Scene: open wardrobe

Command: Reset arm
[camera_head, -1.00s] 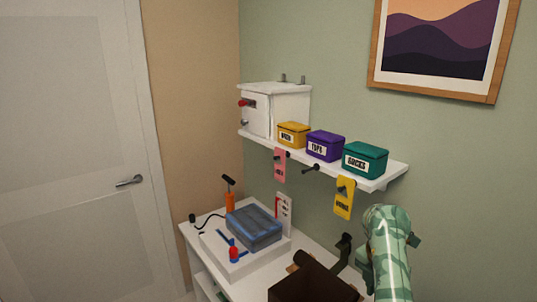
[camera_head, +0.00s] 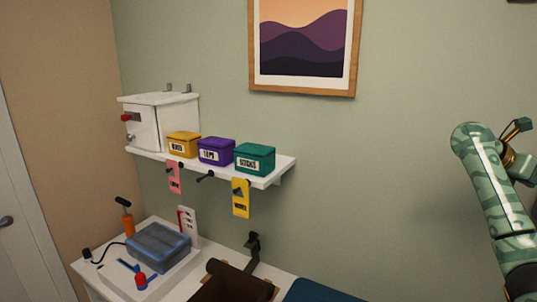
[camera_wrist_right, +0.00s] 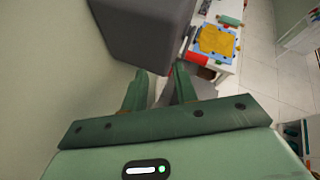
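My right arm (camera_head: 495,210), green with a camouflage pattern, rises at the right side of the head view, in front of the bare wall. Its bend is at the top, with a dark and brass-coloured part beside it. In the right wrist view my right gripper (camera_wrist_right: 159,82) shows two green fingers spread apart with nothing between them. A large dark grey block-like thing (camera_wrist_right: 145,35) is beyond the fingertips; I cannot tell whether it touches them. My left gripper is not in view.
A wall shelf (camera_head: 270,182) holds a white cabinet (camera_head: 143,125) and yellow (camera_head: 183,145), purple (camera_head: 215,151) and teal (camera_head: 254,159) boxes. The wall between shelf and arm is clear.

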